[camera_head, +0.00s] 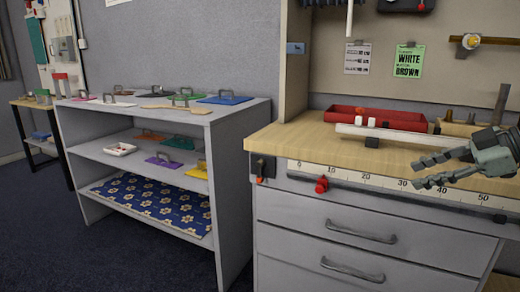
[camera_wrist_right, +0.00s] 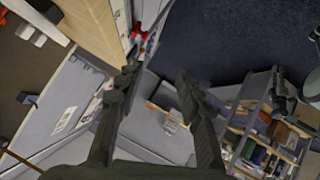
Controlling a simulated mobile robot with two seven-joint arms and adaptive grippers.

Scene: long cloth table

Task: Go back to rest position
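My right gripper (camera_head: 416,174) is in the head view at the right, in front of the workbench's front edge, with its fingers pointing left. Its two fingers are spread apart with nothing between them. In the right wrist view the gripper (camera_wrist_right: 157,75) also shows open and empty, with background far beyond the fingertips.
The wooden workbench (camera_head: 290,137) carries a red tray (camera_head: 400,119) and a white bar (camera_head: 400,134). A ruler strip (camera_head: 345,175) with a red knob (camera_head: 321,185) runs along its front, above drawers (camera_head: 350,215). A grey shelf (camera_head: 240,118) with handled boards stands left. Dark floor (camera_head: 110,260) is open.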

